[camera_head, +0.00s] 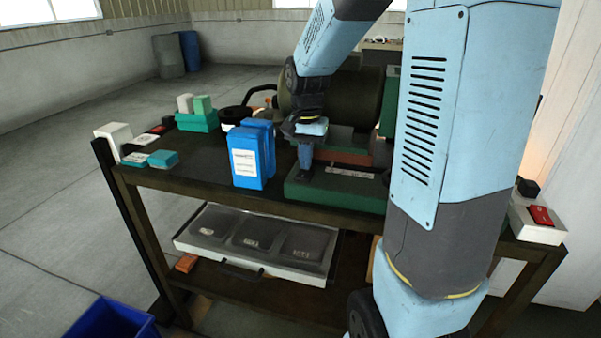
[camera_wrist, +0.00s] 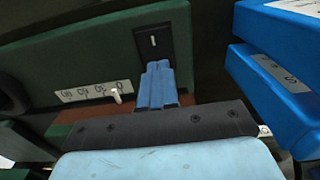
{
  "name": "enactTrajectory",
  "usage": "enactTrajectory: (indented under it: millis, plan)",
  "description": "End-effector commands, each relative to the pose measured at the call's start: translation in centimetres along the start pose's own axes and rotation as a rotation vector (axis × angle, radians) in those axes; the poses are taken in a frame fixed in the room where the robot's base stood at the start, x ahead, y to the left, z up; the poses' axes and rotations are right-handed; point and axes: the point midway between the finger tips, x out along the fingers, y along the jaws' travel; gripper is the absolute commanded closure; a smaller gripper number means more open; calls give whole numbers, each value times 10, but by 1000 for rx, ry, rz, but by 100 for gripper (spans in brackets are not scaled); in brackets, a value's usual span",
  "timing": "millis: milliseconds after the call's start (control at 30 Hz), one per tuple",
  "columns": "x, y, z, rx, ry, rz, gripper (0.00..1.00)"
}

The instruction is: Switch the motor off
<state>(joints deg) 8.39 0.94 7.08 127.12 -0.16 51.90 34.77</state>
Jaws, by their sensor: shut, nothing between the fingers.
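The motor (camera_head: 338,100) appears to be the big dark olive cylinder behind my arm, partly hidden by it. The green machine base (camera_head: 330,192) lies in front of it and also shows in the wrist view (camera_wrist: 70,55). A black switch plate (camera_wrist: 152,35) with a small white mark is set in the green face. My gripper (camera_head: 305,172) is shut and empty, pointing down at the green base. In the wrist view its light blue fingertips (camera_wrist: 158,68) overlap the plate's lower end; I cannot tell whether they touch. A label strip (camera_wrist: 85,92) with a small white lever (camera_wrist: 115,97) sits left of the fingers.
Two blue boxes (camera_head: 248,155) stand upright close left of my gripper. Teal and white boxes (camera_head: 197,120) stand at the cart's left end. A white box with a red rocker switch (camera_head: 541,215) sits at the right corner. A grey case (camera_head: 255,240) lies on the lower shelf.

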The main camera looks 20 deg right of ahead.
Motion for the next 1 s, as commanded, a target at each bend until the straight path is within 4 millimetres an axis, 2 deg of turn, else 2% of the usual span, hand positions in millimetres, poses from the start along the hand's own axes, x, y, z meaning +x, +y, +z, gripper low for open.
enactTrajectory:
  millis: [267, 1000]
  plan:
    - [-1, 0, 0, 0, 0, 0, 100]
    - [-48, 0, 0, 1, 1, 0, 100]
